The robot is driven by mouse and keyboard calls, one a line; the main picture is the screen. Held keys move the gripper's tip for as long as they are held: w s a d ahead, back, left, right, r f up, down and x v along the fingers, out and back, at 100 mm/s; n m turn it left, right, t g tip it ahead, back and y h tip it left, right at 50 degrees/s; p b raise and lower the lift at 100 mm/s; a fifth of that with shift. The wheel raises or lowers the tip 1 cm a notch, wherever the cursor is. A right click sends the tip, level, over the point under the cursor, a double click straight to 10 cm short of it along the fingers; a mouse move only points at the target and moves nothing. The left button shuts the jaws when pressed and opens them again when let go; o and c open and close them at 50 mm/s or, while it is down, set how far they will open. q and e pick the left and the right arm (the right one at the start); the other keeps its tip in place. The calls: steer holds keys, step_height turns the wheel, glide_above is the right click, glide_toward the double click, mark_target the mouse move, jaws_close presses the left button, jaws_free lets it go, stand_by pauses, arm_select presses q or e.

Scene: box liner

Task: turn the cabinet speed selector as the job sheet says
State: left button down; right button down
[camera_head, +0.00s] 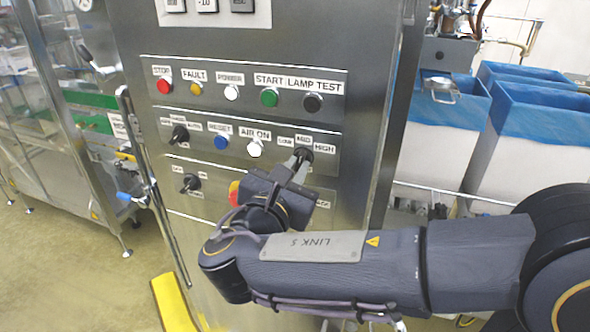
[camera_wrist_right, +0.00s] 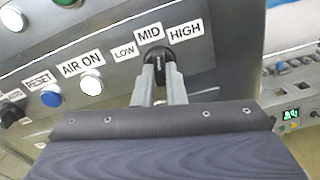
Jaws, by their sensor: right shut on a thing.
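The speed selector (camera_head: 305,152) is a black knob on the cabinet's middle control strip, with LOW, MID and HIGH labels around it. In the right wrist view the knob (camera_wrist_right: 157,52) sits just under the MID label, between LOW and HIGH. My right gripper (camera_head: 298,163) is shut on the knob, its two fingers (camera_wrist_right: 158,76) on either side of it. The fingers hide part of the knob, and I cannot tell for certain which label it points to. My left gripper is out of view. No job sheet can be made out.
Beside the selector are the white AIR ON button (camera_head: 254,148), blue RESET button (camera_head: 221,142) and another black rotary switch (camera_head: 180,134). A red-and-yellow control (camera_head: 234,194) is partly hidden behind my right wrist. Blue-lined white bins (camera_head: 440,110) stand right of the cabinet.

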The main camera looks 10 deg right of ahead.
steer(key=shift+f+m+b, duration=0.2)
steer(key=shift+m+b, duration=1.5)
steer(key=shift+r+m+b, duration=0.15)
steer(key=shift+m+b, duration=1.15)
steer(key=shift+m, duration=0.1)
steer(key=c, duration=1.5)
jaws_free()
steer(key=shift+a, duration=0.1)
steer(key=b+v, duration=0.1)
steer(key=v, duration=0.6)
steer(key=shift+s+a, duration=0.2)
steer(key=shift+s, duration=0.15)
